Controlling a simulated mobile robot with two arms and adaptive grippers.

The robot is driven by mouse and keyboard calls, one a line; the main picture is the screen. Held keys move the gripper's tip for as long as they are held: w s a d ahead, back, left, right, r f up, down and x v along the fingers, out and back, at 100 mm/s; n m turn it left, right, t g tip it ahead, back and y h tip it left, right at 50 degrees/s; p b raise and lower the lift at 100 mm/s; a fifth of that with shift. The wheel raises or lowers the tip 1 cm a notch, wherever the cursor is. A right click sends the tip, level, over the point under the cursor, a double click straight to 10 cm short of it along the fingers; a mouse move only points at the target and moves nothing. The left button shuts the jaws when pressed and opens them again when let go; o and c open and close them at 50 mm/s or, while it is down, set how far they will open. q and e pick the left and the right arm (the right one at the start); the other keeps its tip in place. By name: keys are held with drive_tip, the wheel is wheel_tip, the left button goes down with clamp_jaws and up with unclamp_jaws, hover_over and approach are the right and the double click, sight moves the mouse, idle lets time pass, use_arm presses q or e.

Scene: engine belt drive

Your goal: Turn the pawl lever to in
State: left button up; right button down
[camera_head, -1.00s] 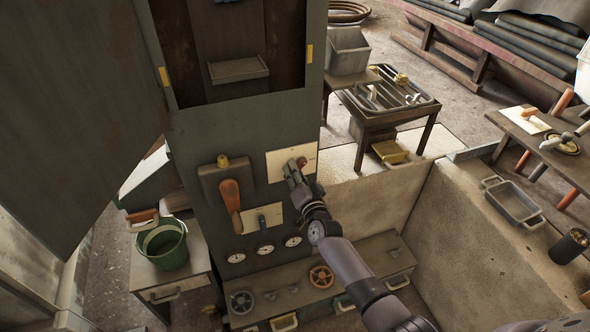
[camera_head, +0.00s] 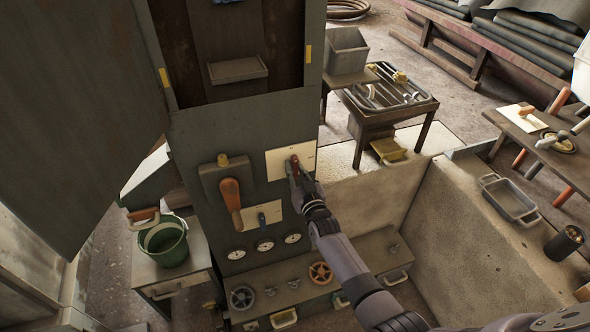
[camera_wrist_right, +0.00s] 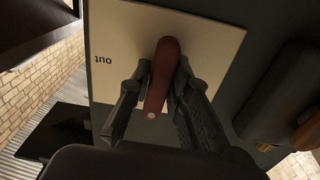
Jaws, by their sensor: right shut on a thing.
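The pawl lever is a dark red handle (camera_head: 294,163) on a pale plate (camera_head: 276,164) on the grey cabinet front. In the right wrist view the red lever (camera_wrist_right: 161,75) lies between the fingers of my right gripper (camera_wrist_right: 155,98), which is shut on it. The plate (camera_wrist_right: 205,35) reads "OUT" at its left in that view; other lettering is not readable. In the head view my right gripper (camera_head: 296,176) covers the lower part of the lever. My left gripper is not in view.
Gauges (camera_head: 264,245) and handwheels (camera_head: 320,273) sit lower. A concrete wall (camera_head: 366,205) stands to the right.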

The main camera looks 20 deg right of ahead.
drive_tip(key=shift+f, duration=0.15)
idle(0.4)
drive_tip(key=c, duration=1.5)
unclamp_jaws()
drive_tip(key=s, duration=1.2)
drive_tip(key=shift+d, duration=0.2)
